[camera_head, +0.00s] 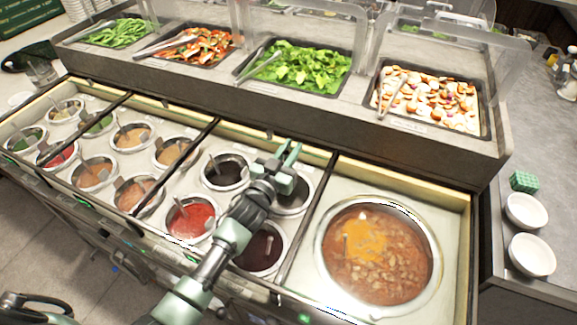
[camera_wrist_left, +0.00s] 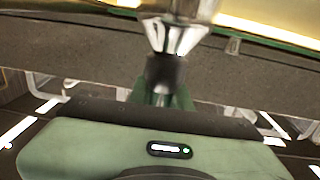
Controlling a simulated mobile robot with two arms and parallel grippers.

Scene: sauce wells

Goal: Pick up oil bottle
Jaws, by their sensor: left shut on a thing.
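My left gripper (camera_head: 287,158) reaches up from the bottom over the row of sauce wells, above a dark well (camera_head: 290,195) that it partly hides. In the left wrist view a shiny, clear, glass-like thing with a black narrow part, which looks like the oil bottle (camera_wrist_left: 178,38), stands at the green fingers (camera_wrist_left: 163,95). The gripper is shut on it. Only part of it shows there, and I cannot make it out in the head view. My right gripper is not in view.
A large soup pot (camera_head: 378,250) is right of my left arm, and a red sauce well (camera_head: 190,218) is left of it. Behind are trays of greens (camera_head: 300,68) and chopped vegetables (camera_head: 425,98) under clear guards. White bowls (camera_head: 531,255) stand on the right counter.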

